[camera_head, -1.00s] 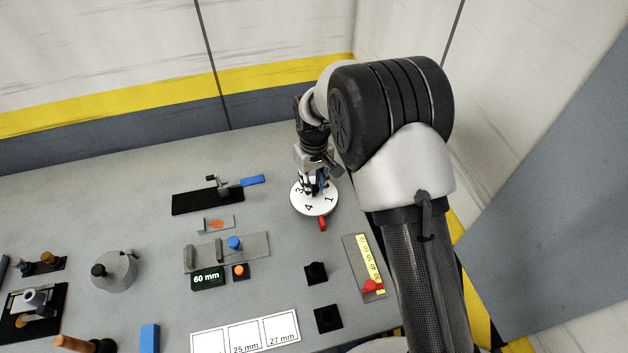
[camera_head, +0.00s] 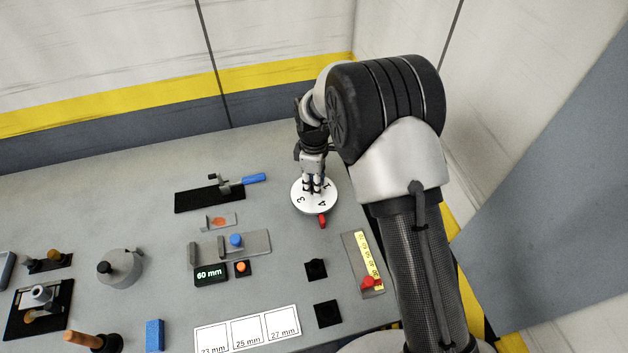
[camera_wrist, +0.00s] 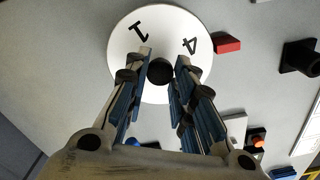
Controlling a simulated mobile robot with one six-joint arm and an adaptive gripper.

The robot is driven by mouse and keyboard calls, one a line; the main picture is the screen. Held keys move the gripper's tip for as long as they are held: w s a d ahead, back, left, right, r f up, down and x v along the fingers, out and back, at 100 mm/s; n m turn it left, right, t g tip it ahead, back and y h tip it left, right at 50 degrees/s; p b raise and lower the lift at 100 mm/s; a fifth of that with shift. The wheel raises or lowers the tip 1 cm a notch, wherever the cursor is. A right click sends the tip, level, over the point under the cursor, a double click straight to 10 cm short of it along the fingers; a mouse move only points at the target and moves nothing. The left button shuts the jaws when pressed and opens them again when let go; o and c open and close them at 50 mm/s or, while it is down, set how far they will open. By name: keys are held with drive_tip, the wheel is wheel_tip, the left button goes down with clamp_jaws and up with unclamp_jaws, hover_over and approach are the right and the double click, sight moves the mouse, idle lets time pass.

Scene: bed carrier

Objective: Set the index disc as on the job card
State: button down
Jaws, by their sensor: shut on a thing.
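The index disc (camera_head: 300,208) is a round white plate lying on the bench, with black numerals around its face. In the head view the 3 is at left, the 4 at lower right and the 1 at upper right. A red marker (camera_head: 322,221) sits just outside its rim, with the 4 nearest it. The disc also shows in the wrist view (camera_wrist: 125,65), the 4 facing the red marker (camera_wrist: 228,42). My gripper (camera_head: 314,188) is above the disc, its fingers shut on the dark centre knob (camera_wrist: 160,72). Other numerals are hidden. I cannot identify a job card.
A black-based clamp with a blue handle (camera_head: 254,178) stands left of the disc. A yellow scale with a red slider (camera_head: 369,282) lies lower right. Two black blocks (camera_head: 316,269), a "60 mm" display (camera_head: 209,274) and white marked cards (camera_head: 247,332) are nearer the front.

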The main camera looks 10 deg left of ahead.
drive_tip(key=shift+n, duration=1.1)
drive_tip(key=c, duration=1.3)
unclamp_jaws()
drive_tip(key=shift+c, duration=0.2)
wheel_tip(320, 180, up, 12)
